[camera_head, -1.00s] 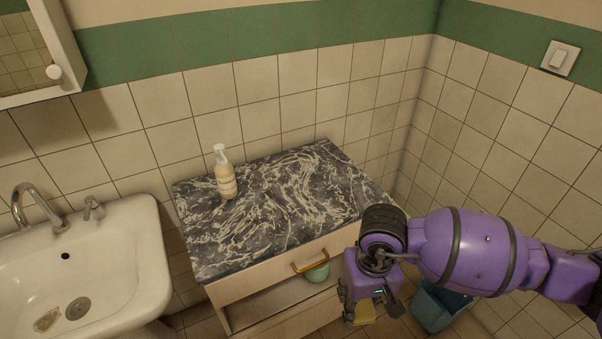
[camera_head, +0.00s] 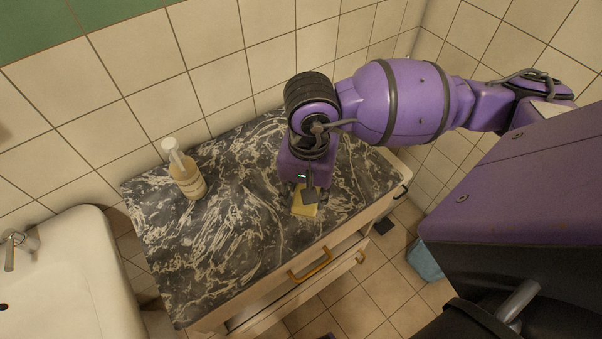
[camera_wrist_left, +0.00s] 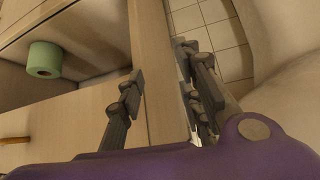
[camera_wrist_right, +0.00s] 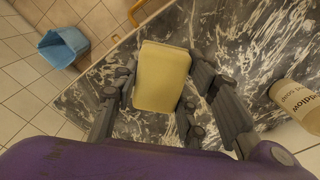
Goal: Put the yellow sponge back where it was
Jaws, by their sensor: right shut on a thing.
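The yellow sponge (camera_head: 304,205) is between the fingers of my right gripper (camera_head: 308,194), over the front part of the black-and-white marbled countertop (camera_head: 230,245). In the right wrist view the sponge (camera_wrist_right: 162,76) fills the space between the fingers of my right gripper (camera_wrist_right: 160,92), which is shut on it. Whether its underside touches the countertop I cannot tell. My left gripper (camera_wrist_left: 163,85) shows only in its own wrist view. Its fingers are apart, with a pale wooden panel (camera_wrist_left: 152,60) seen between them; no held object shows.
A soap pump bottle (camera_head: 187,175) stands on the countertop's left part. A white sink (camera_head: 75,280) is at the left. A blue bin (camera_head: 428,262) is on the floor at the right. A green roll (camera_wrist_left: 44,60) lies inside the cabinet. The countertop's front left is clear.

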